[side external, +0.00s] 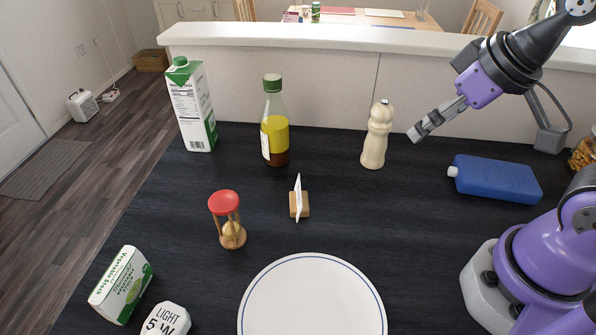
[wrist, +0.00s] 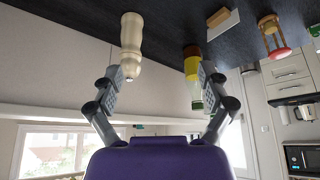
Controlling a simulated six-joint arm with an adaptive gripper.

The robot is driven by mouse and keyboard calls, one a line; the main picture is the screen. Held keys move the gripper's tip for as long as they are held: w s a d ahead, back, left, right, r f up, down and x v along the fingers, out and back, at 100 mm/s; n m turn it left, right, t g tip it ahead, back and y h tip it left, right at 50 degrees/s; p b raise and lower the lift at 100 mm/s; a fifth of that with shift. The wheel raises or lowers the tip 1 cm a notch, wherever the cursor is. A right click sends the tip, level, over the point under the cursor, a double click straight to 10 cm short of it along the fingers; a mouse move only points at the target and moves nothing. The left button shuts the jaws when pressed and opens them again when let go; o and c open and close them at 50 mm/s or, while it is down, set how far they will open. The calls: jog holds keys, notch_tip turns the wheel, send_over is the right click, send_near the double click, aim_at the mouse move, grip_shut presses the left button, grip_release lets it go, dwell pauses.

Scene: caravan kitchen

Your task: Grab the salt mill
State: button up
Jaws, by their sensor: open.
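The salt mill (side external: 376,138) is a cream, turned mill with a small metal knob on top. It stands upright on the dark counter near the back wall in the side view. My gripper (side external: 421,133) is to its right, at about its height and apart from it. In the wrist view the mill (wrist: 131,45) appears upside down, left of the middle, with its top near the left finger. My gripper (wrist: 160,78) is open there, with nothing between its fingers.
An oil bottle (side external: 274,130) and a carton (side external: 191,105) stand left of the mill. A card holder (side external: 299,205), hourglass (side external: 228,222) and plate (side external: 311,300) are nearer. A blue flask (side external: 495,180) lies at right. A low wall (side external: 330,75) runs behind.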

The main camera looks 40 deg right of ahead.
jog(key=m+g+h, duration=0.1)
jog(key=m+h, duration=0.1)
jog(key=m, duration=0.3)
send_near(381, 119)
jog(key=w+d, duration=0.1)
jog(key=d, duration=0.1)
jog(key=shift+m+g, duration=0.4)
jog(key=x, duration=0.5)
jog(key=shift+w+d, duration=0.1)
jog(key=shift+w, duration=0.25)
jog(key=x, duration=0.6)
jog(key=shift+f, duration=0.2)
grip_shut()
